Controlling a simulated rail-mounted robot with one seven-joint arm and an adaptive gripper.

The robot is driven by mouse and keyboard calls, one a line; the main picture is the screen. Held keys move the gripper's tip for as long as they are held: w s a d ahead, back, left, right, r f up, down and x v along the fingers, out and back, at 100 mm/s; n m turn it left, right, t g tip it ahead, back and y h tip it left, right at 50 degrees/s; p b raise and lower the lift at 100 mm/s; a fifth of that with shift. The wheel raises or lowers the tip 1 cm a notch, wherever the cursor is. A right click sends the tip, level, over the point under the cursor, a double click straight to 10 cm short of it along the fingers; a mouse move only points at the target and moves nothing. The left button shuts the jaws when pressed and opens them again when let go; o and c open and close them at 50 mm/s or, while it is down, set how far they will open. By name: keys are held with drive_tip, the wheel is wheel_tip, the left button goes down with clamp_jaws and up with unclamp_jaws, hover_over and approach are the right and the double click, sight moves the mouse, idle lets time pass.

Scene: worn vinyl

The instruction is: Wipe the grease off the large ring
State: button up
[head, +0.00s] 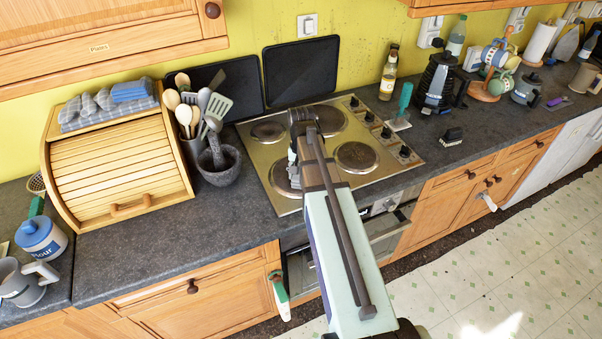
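The steel hob (255,152) has several dark rings. The back right ring (330,122) and the front left ring (281,180) look larger than the back left ring (268,131) and the front right ring (357,156). My arm crosses the hob and partly hides both larger rings. My gripper (293,160) points down over the left-middle of the hob, near the front left ring. Its fingertips are too small and covered to tell whether they are open, touching the hob or holding anything. Grease cannot be made out on the rings. A folded blue cloth (131,91) lies on the bread bin.
The wooden bread bin (120,165), utensil pot (193,150) and stone mortar (220,170) stand left of the hob. A green-handled tool (405,97), oil bottle (389,76) and black coffee maker (436,82) stand right.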

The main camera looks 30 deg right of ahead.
drive_tip(key=shift+s, duration=0.15)
drive_tip(key=shift+s+a+p, duration=0.15)
drive_tip(key=shift+s+p, duration=0.15)
drive_tip(key=shift+s, duration=2.3)
drive_tip(key=shift+w, duration=0.1)
drive_tip(key=shift+w+d, duration=0.2)
drive_tip(key=shift+w, duration=2.5)
drive_tip(key=shift+w+d+p, duration=0.15)
drive_tip(key=shift+w+p, duration=0.2)
drive_tip(key=shift+w, duration=2.35)
